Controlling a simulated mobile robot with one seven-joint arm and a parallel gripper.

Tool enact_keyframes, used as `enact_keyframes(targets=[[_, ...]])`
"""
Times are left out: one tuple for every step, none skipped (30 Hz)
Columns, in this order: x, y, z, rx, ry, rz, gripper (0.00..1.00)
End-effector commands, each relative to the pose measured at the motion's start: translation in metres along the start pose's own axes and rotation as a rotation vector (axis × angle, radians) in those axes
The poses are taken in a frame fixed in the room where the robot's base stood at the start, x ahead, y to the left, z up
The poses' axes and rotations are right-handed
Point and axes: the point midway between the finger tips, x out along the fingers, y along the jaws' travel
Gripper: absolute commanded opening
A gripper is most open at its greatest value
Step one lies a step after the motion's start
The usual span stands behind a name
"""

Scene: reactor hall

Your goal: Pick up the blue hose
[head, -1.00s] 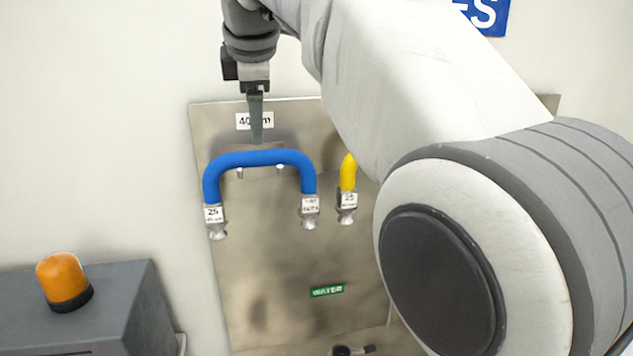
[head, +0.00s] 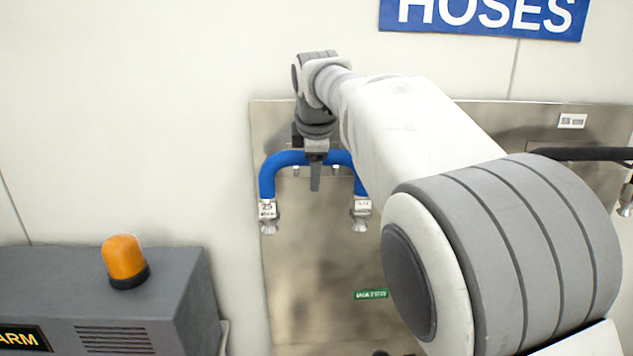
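The blue hose (head: 284,160) hangs on the metal wall panel in an upside-down U, with metal end fittings that carry white labels. Its left end (head: 268,214) and right end (head: 361,215) point down. My gripper (head: 315,180) points down at the middle of the hose's top stretch and covers part of it. The fingers show edge-on as one dark strip reaching below the hose. I cannot tell whether they are apart, or whether they touch the hose.
The metal panel (head: 310,270) bears a green WATER label (head: 371,294). A black hose (head: 580,154) hangs at the right. A grey alarm box (head: 130,300) with an orange lamp (head: 124,259) stands at lower left. A blue HOSES sign (head: 485,14) is above.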

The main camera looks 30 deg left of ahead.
Motion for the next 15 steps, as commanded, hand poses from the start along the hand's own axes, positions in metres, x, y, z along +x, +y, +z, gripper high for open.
enact_keyframes(targets=[[0.0019, 0.0001, 0.0000, 0.000, 0.000, 0.000, 0.74], [0.0023, 0.0001, 0.0001, 0.000, 0.000, 0.001, 0.74], [0.0025, 0.0001, 0.0002, 0.000, 0.000, 0.001, 0.74], [0.0024, 0.0001, 0.0001, 0.000, 0.000, 0.001, 0.74], [0.0023, 0.0001, 0.0002, 0.000, 0.000, 0.001, 0.74], [0.0023, 0.0001, 0.0002, 0.000, 0.000, 0.001, 0.74], [0.0022, 0.0001, 0.0002, 0.000, 0.000, 0.001, 0.74], [0.0022, 0.0001, 0.0002, 0.000, 0.000, 0.001, 0.71], [0.0021, 0.0001, 0.0002, 0.000, 0.000, 0.001, 0.63], [0.0021, 0.0001, 0.0002, 0.000, 0.000, 0.001, 0.58], [0.0020, 0.0001, 0.0002, 0.000, 0.000, 0.001, 0.53], [0.0020, 0.0001, 0.0002, 0.000, 0.000, 0.001, 0.45], [0.0019, 0.0001, 0.0002, 0.000, 0.000, 0.001, 0.40], [0.0019, 0.0001, 0.0002, 0.000, 0.000, 0.001, 0.35], [0.0019, 0.0001, 0.0002, 0.000, 0.000, 0.001, 0.27]])
